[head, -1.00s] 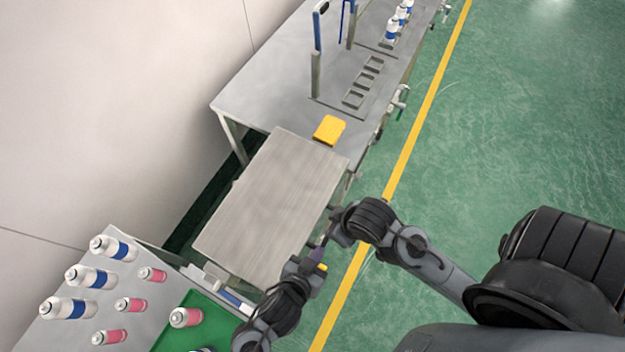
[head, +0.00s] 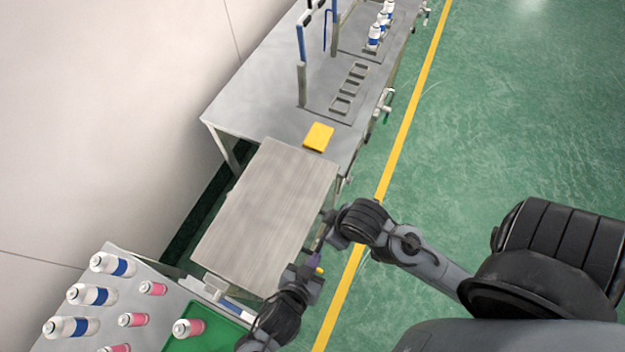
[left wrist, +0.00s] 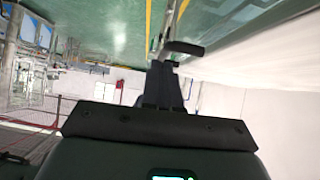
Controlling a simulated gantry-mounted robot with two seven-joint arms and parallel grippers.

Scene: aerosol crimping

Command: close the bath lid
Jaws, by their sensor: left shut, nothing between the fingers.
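The bath lid (head: 265,210) is a plain grey metal panel in the middle of the head view. It looks flat over the bath, between the long bench and the bottle table; its exact tilt and the bath's inside cannot be seen. My dark arm passes to the right of and below the lid. The arm's far end runs out at the bottom of the head view, so the fingers are not clear there. In the left wrist view my left gripper (left wrist: 165,68) is shut and empty, and a dark bar (left wrist: 185,47) shows near its tips. My right gripper is out of view.
A yellow block (head: 318,136) sits on the long bench (head: 255,100) beyond the lid. White-and-blue bottles (head: 92,295), pink cans (head: 133,320) and a green tray (head: 222,330) are at lower left. Green floor at right is open.

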